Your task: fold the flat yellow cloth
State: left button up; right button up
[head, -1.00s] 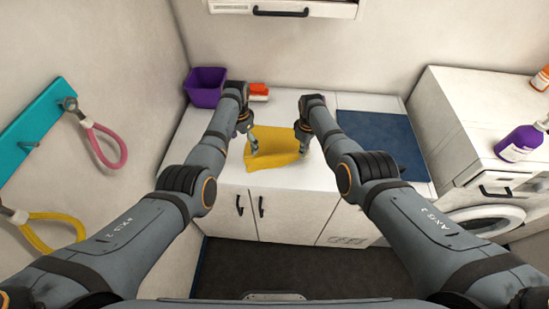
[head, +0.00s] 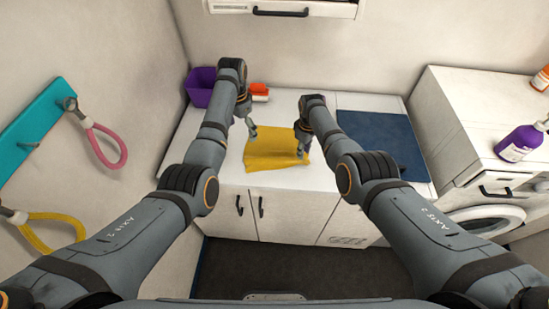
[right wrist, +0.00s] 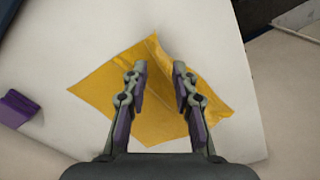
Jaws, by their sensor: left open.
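The yellow cloth (head: 272,152) lies on the white counter, mostly flat, with a crease and a slightly raised part at its right side. The crease also shows in the right wrist view, across the cloth (right wrist: 95,80). My left gripper (head: 253,133) is open and empty, at the cloth's back left edge. My right gripper (head: 303,151) is over the cloth's right edge. In the right wrist view its fingers (right wrist: 158,68) are apart above the cloth, with nothing held between them.
A purple bin (head: 200,88) and a red and white brush-like object (head: 259,92) stand at the counter's back left. A blue mat (head: 380,140) covers the counter's right part. The white counter (head: 200,150) is bare left of the cloth. A purple bottle (head: 520,142) stands far right.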

jog(key=shift+o, duration=0.4)
jog(key=o, duration=0.5)
jog(key=shift+o, duration=0.4)
jog(key=o, duration=0.7)
jog(key=shift+c, duration=0.2)
jog(key=shift+r, duration=0.1)
notch_tip(320, 180, up, 5)
jog(key=shift+r+p, duration=0.2)
jog(key=shift+p, duration=0.3)
